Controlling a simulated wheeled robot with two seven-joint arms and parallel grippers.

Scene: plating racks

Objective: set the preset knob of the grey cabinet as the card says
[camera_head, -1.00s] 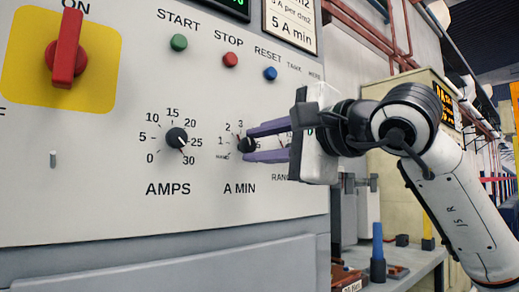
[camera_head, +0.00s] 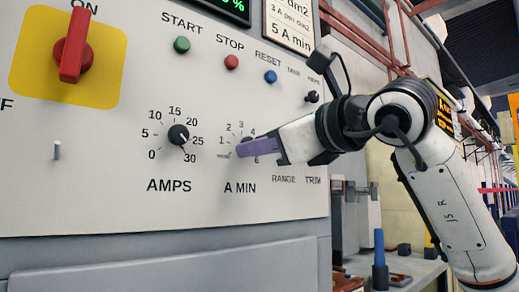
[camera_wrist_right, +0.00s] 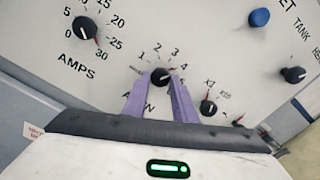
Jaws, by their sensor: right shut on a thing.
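The grey cabinet (camera_head: 110,205) fills the left of the head view. Its card (camera_head: 290,22) at the top shows "5 A min" on its lowest line. In the head view my right gripper (camera_head: 246,149) covers most of the knob. I cannot clearly read where its pointer stands. My left gripper is out of view.
Start, stop and reset buttons (camera_head: 270,76) are above. In the wrist view a range knob (camera_wrist_right: 208,107) sits close to the right finger. The red ON switch (camera_head: 75,45) is far left.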

